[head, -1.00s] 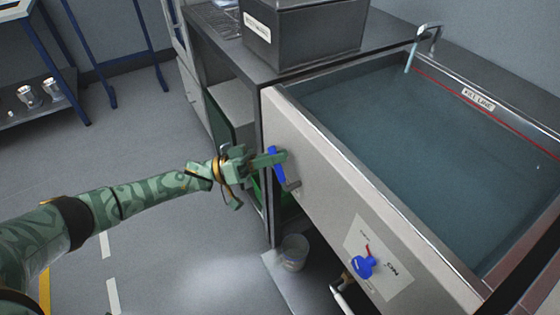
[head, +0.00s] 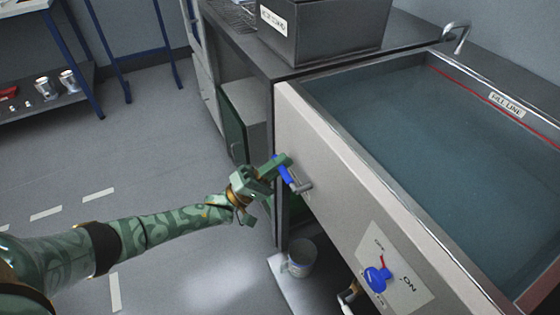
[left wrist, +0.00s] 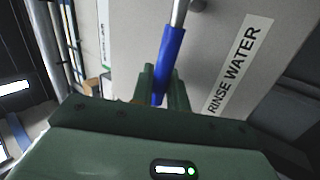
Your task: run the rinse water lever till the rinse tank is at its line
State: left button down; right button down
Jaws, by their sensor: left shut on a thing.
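The blue rinse water lever (head: 285,172) sits on the pale front panel of the tank, near its left end. My left gripper (head: 277,170) is shut on its blue handle. In the left wrist view the lever (left wrist: 169,62) runs down between my fingers (left wrist: 160,88), beside a "RINSE WATER" label (left wrist: 238,65). The rinse tank (head: 400,185) holds blue-grey water (head: 420,140). Its far edge lies close to the red fill line (head: 475,92) with the "FILL LINE" tag (head: 506,104). The spout (head: 460,36) shows no stream. My right gripper is out of view.
A blue valve (head: 377,279) on an ON/OFF plate sits lower right on the panel. A bucket (head: 301,258) stands under the tank. A dark labelled box (head: 325,30) rests on the counter at the back. The floor at left is open.

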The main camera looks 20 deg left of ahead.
pick_arm(q)
jog(key=shift+f+n+t+y, duration=0.35)
jog(key=shift+n+t, duration=0.25)
jog(key=shift+n, duration=0.3)
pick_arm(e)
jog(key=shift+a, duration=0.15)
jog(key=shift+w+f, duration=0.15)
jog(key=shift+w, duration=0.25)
pick_arm(q)
jog(key=c, duration=1.7)
grip_release()
jog(key=shift+a, duration=0.1)
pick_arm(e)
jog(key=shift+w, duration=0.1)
pick_arm(q)
jog(key=shift+f, duration=0.1)
